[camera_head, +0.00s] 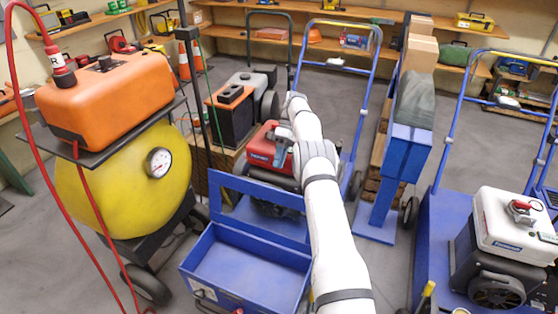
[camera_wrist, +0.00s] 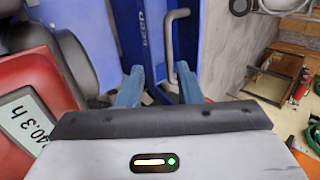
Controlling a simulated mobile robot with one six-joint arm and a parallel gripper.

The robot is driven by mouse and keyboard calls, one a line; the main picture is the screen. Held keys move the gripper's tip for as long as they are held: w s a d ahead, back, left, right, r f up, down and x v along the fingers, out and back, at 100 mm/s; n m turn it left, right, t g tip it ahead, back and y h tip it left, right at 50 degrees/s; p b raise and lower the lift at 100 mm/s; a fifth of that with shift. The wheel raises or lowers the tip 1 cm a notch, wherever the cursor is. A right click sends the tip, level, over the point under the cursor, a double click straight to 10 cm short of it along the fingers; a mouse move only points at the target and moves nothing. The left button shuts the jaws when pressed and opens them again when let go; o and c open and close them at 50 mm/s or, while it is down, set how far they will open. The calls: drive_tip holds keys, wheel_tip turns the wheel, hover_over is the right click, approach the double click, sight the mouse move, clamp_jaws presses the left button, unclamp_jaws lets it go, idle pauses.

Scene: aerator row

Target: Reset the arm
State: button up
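My white arm (camera_head: 325,200) reaches from the bottom of the head view up and away, past a blue open-topped box. Its wrist end is near a red machine (camera_head: 268,148), and my fingertips are hard to make out there. In the wrist view my gripper (camera_wrist: 159,88) shows two blue fingers spread apart with nothing held between them. A grey bar handle (camera_wrist: 170,45) on a blue surface (camera_wrist: 133,35) lies beyond the fingers. I cannot tell whether a finger touches it. A red body with a display reading 40.3 h (camera_wrist: 27,120) is close on the left.
The blue box (camera_head: 245,270) is beside my arm. A yellow tank with an orange top unit (camera_head: 105,95) stands left. A blue upright stand (camera_head: 400,165) and a cart with a white-topped engine (camera_head: 510,225) are right. Shelves line the back wall. Some grey floor (camera_head: 350,95) is clear.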

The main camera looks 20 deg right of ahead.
drive_tip(key=s+a+r+m+t+h+p, duration=0.1)
drive_tip(key=s+a+r+m+p, duration=0.2)
drive_tip(key=r, duration=0.6)
drive_tip(key=s+r+m+t+h+p, duration=0.15)
drive_tip(key=s+r, duration=0.35)
drive_tip(key=r, duration=0.5)
drive_tip(key=s+a+r+m+t+h+p, duration=0.1)
drive_tip(key=s+a+r+t+p, duration=0.15)
drive_tip(key=s+r, duration=0.45)
drive_tip(key=s+r+m+t+h+p, duration=0.1)
drive_tip(key=s+r+m+t+p, duration=0.1)
drive_tip(key=s, duration=1)
drive_tip(key=s+r+m+t+p, duration=0.2)
drive_tip(key=s+r+p, duration=0.3)
drive_tip(key=s, duration=0.8)
drive_tip(key=shift+a+m+h+p, duration=0.3)
drive_tip(key=shift+m+h, duration=0.05)
drive_tip(key=shift+m, duration=0.1)
